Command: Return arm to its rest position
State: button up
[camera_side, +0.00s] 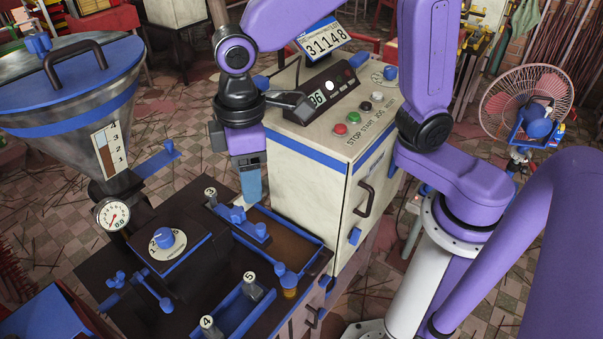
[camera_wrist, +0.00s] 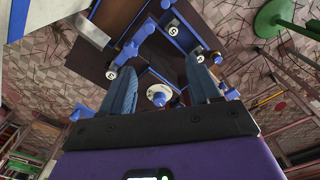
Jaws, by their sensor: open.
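My purple arm holds my gripper (camera_side: 252,188) pointing down beside the left face of the cream control cabinet (camera_side: 300,180). In the side view the gripper's blue fingers hang just above the dark extruder table (camera_side: 190,265), with nothing seen between them. In the wrist view the two blue ribbed fingers (camera_wrist: 162,92) stand wide apart and the gap between them is empty. The extruder table, with its blue fittings and numbered tags, shows beyond the fingertips. The dial knob (camera_wrist: 158,95) appears between them at a distance.
A hopper with a blue lid (camera_side: 65,75) and a pressure gauge (camera_side: 113,214) stand at the left. The cabinet carries buttons, a counter display (camera_side: 324,38) and a door handle (camera_side: 364,199). A caged fan (camera_side: 525,105) stands at the right. Sticks litter the tiled floor.

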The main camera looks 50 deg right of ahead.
jog(key=s+d+f+n, duration=0.1)
jog(key=s+d+f, duration=0.1)
jog(key=s+d, duration=1.3)
jog(key=shift+d+n, duration=0.3)
jog(key=shift+d, duration=0.75)
jog(key=o, duration=0.4)
jog(key=shift+d+r, duration=0.1)
jog(key=shift+d, duration=0.1)
jog(key=o, duration=0.3)
jog(key=shift+s+r, duration=0.1)
jog(key=shift+r, duration=0.05)
jog(key=shift+o, duration=0.2)
jog(key=w+d+r+m, duration=0.4)
jog(key=w+r+m, duration=0.3)
jog(key=w+r, duration=0.5)
jog(key=d+r+m, duration=0.5)
jog(key=d+r, duration=0.7)
jog(key=r, duration=0.1)
notch_tip(320, 180, down, 10)
jog(key=shift+s, duration=0.15)
jog(key=shift+r, duration=0.15)
notch_tip(320, 180, up, 10)
